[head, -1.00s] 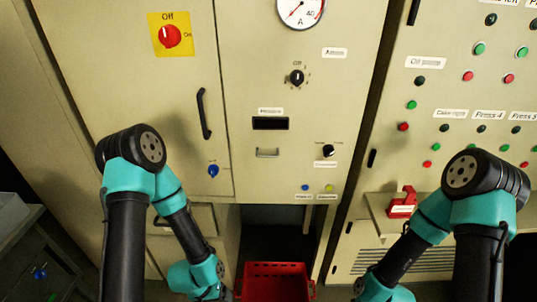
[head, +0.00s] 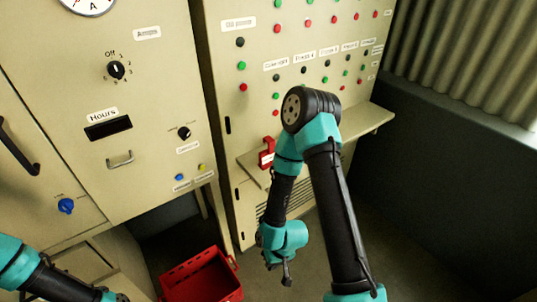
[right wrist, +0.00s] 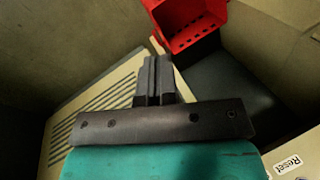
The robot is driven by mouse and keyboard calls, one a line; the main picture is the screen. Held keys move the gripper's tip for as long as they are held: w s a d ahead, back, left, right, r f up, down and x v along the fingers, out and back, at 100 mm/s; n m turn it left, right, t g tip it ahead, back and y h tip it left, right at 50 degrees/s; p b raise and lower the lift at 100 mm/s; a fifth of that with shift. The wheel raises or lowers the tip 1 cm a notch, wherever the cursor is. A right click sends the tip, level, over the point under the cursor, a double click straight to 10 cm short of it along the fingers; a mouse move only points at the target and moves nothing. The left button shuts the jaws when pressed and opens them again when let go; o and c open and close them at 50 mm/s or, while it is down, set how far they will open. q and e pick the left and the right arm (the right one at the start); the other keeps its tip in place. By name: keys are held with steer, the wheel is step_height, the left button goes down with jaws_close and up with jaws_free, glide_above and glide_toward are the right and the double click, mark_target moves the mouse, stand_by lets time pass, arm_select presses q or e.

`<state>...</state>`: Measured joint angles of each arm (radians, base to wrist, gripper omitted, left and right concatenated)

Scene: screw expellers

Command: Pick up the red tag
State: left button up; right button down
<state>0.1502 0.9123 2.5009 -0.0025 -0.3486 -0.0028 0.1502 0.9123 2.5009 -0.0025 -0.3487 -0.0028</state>
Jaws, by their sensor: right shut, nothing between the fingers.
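The red tag (head: 267,155), with a white label on its front, stands on the narrow shelf (head: 372,125) of the right-hand panel in the head view. Part of my right arm is just to the right of it. My right gripper (head: 287,281) hangs well below the shelf, apart from the tag. In the right wrist view its two fingers (right wrist: 154,75) are together with nothing between them. The tag does not show in the right wrist view. My left arm shows at the lower left of the head view, but its gripper is out of frame.
A red crate (head: 236,262) is on the floor left of my right gripper; it also shows in the right wrist view (right wrist: 218,10). Panels with buttons and knobs rise behind. A vent grille (head: 285,207) is under the shelf. Floor to the right is clear.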

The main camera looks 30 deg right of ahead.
steer(key=c, duration=1.8)
jaws_free()
steer(key=shift+c, duration=0.2)
steer(key=o, duration=1.8)
steer(key=shift+o, duration=0.2)
